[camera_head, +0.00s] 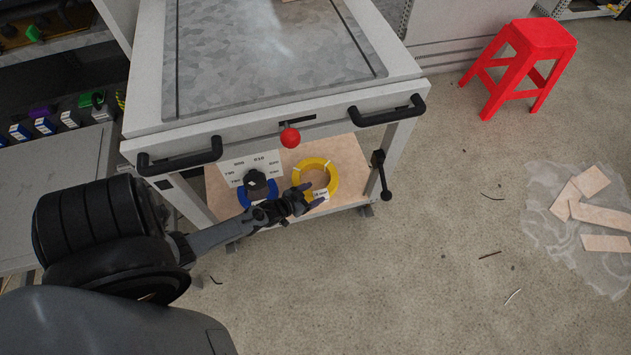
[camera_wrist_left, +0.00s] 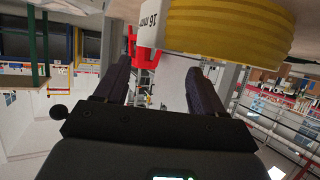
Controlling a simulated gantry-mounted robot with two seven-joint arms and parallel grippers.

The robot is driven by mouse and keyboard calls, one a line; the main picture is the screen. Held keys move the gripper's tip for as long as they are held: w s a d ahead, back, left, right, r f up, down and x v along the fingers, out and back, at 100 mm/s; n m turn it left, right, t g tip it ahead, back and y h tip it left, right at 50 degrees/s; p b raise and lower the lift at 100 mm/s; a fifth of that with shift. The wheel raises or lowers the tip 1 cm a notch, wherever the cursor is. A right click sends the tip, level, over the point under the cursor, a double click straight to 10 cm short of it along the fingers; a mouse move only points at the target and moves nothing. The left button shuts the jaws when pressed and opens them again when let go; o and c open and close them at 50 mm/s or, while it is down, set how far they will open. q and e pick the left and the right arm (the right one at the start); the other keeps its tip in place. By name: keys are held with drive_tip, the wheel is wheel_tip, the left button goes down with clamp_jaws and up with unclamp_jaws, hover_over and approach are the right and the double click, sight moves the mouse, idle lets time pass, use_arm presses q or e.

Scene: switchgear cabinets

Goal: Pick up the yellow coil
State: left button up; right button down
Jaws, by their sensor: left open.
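The yellow coil (camera_head: 331,176) lies on the lower wooden shelf of the metal cart, with a white label on its near side. My left gripper (camera_head: 315,194) is open at the coil's near left edge, beside the label. In the left wrist view the yellow coil (camera_wrist_left: 232,30) fills the top, with its white label (camera_wrist_left: 149,30) at its left end. The open fingers of my left gripper (camera_wrist_left: 165,88) point toward the coil, with nothing seen between them. I cannot tell whether a fingertip touches it. My right gripper is not in view.
The cart top with black handles (camera_head: 386,111) overhangs the shelf. A red stool (camera_head: 520,60) stands at right; floor between is mostly clear.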

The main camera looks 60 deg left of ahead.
sight(325, 189)
use_arm(q)
drive_tip(key=shift+w+f+b, duration=0.35)
drive_tip(key=shift+f+b, duration=0.1)
drive_tip(key=shift+b, duration=0.1)
drive_tip(key=b+x, duration=0.3)
drive_tip(key=shift+w+f, duration=0.35)
drive_tip(key=shift+w, duration=0.3)
drive_tip(key=shift+s, duration=0.1)
